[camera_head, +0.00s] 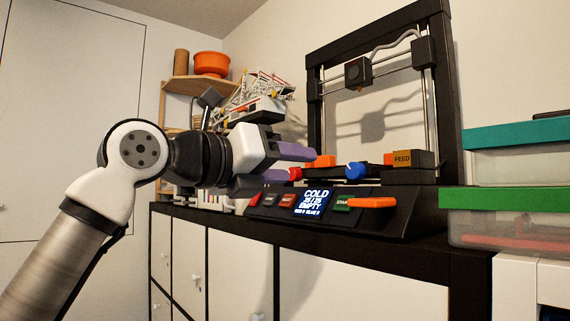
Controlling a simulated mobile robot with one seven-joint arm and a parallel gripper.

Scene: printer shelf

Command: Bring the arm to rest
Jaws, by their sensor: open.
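My arm reaches in from the lower left, and its white and black wrist is bent toward the right. The fingers point right, toward the print bed. I cannot tell whether they touch anything.
A red button (286,200), a green button (342,203) and an orange piece (372,203) are on the panel. A blue knob (355,171) and a FEED block (403,160) are behind. Lidded boxes (520,200) stand right. A wooden shelf (190,84) holds an orange pot (211,64).

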